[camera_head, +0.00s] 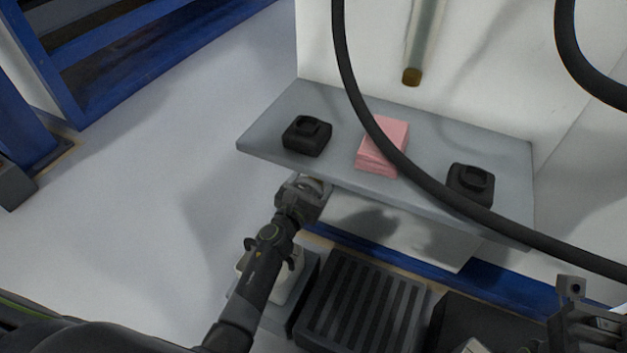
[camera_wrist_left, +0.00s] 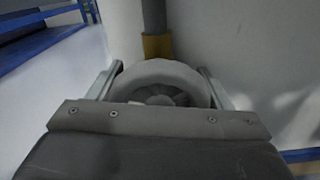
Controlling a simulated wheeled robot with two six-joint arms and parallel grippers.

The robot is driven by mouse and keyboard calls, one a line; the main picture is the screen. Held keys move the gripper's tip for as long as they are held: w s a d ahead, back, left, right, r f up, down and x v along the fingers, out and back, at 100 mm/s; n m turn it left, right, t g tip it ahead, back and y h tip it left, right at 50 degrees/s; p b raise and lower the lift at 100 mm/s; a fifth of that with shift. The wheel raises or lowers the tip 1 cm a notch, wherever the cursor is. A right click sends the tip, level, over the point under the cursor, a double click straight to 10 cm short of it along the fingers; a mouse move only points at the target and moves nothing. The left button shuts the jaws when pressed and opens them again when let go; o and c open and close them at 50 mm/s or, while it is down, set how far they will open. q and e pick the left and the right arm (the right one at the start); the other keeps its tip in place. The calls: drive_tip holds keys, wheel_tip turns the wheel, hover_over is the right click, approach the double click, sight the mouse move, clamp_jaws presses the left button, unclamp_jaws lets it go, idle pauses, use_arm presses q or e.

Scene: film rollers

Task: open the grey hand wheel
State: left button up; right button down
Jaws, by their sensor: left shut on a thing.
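The grey hand wheel (camera_wrist_left: 160,78) shows in the left wrist view as a round pale-grey rim with a ribbed hub, partly hidden by my gripper's body. My left gripper (camera_wrist_left: 158,84) has one finger on each side of the rim and is shut on it. In the head view my left gripper (camera_head: 311,188) is below the front left edge of the grey shelf, with a small part of the wheel (camera_head: 318,184) showing between its fingers. My right gripper (camera_head: 572,288) is at the lower right, away from the wheel; its jaw state is unclear.
The grey shelf (camera_head: 262,133) holds two black devices (camera_head: 306,136) (camera_head: 470,184) and a pink stack (camera_head: 383,146). A black hose (camera_head: 350,75) crosses in front of the shelf. Blue racking (camera_head: 110,75) stands at the upper left. The floor to the left is clear.

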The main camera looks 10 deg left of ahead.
use_arm(q)
drive_tip(key=shift+n, duration=2)
drive_tip(key=o, duration=1)
drive_tip(key=shift+a, duration=0.1)
drive_tip(key=shift+c, duration=0.2)
drive_tip(key=shift+s, duration=0.15)
drive_tip(key=s+a+p, duration=0.1)
drive_tip(key=s, duration=0.6)
drive_tip(key=shift+a+p, duration=0.2)
drive_tip(key=shift+p, duration=0.2)
